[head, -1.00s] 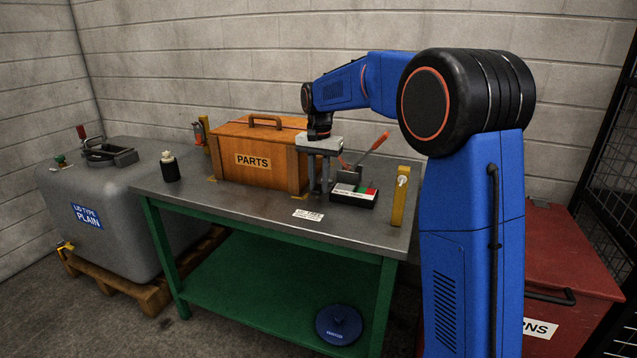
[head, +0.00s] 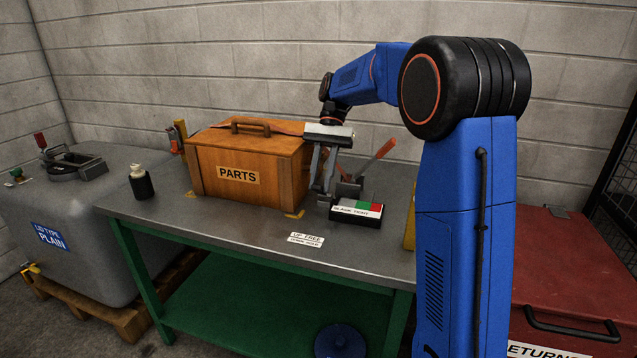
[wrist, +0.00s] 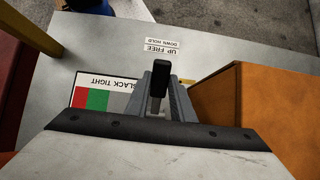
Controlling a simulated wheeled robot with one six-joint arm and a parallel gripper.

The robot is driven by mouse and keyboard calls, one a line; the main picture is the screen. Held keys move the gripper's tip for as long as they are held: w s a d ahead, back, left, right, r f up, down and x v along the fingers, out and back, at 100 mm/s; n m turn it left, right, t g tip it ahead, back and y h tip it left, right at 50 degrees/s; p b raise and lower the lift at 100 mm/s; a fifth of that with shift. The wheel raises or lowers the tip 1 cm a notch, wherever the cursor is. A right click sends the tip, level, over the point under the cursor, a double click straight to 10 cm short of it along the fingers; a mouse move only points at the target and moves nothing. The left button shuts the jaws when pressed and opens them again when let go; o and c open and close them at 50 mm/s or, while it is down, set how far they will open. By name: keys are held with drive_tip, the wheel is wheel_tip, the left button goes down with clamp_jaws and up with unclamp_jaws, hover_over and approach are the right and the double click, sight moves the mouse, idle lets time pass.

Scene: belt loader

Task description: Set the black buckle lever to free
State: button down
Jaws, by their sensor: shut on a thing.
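My gripper (head: 322,188) is at the right end of the wooden PARTS crate (head: 228,178), tilted, with its fingers pointing down. In the wrist view its two grey fingers (wrist: 160,92) are shut around the black buckle lever (wrist: 159,72), whose dark end shows between them. In the head view the fingers hide the lever, and I cannot tell its exact angle. A label on the table (head: 306,239) reads UP FREE, DOWN HOLD; it also shows in the wrist view (wrist: 162,46).
Right of the gripper stand a SLACK/TIGHT indicator box (head: 357,209) with green and red fields and a red-handled lever (head: 381,150). A yellow post (head: 409,228) is near the table's right end. A black bottle (head: 141,183) stands at left. The table front is clear.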

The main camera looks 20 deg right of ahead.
drive_tip(key=shift+w+d+r, duration=0.15)
drive_tip(key=shift+w, duration=0.1)
drive_tip(key=shift+g, duration=0.3)
drive_tip(key=c, duration=1.5)
unclamp_jaws()
